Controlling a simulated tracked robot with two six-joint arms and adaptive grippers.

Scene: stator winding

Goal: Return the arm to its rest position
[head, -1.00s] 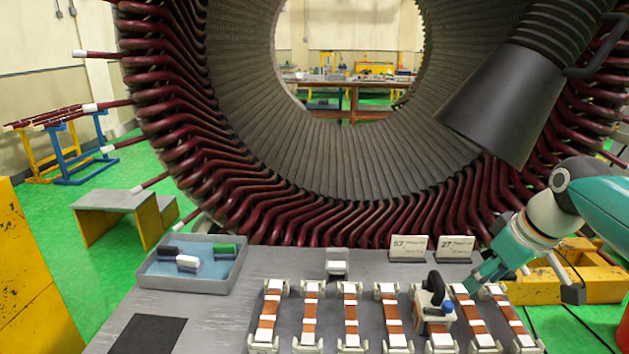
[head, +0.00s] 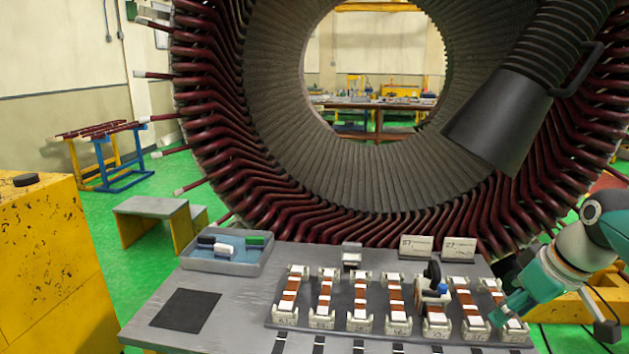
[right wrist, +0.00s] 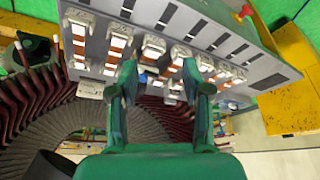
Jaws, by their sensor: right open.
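My right arm (head: 585,250), teal and white, comes in from the right edge of the head view. Its gripper (head: 503,316) is over the right end of the row of coil holders on the grey table (head: 230,300). In the right wrist view the gripper's two green fingers stand apart with nothing held between them (right wrist: 160,82). A small black-and-white tool with a blue part (head: 433,286) stands on the holder row, left of the gripper and apart from it. My left gripper is not in view.
The big stator (head: 330,190) with dark red coils stands behind the table, and a dark cone-shaped duct (head: 510,120) hangs in front of it. A grey tray (head: 225,262) of small blocks sits at the table's back left. A yellow block (head: 50,260) stands at far left.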

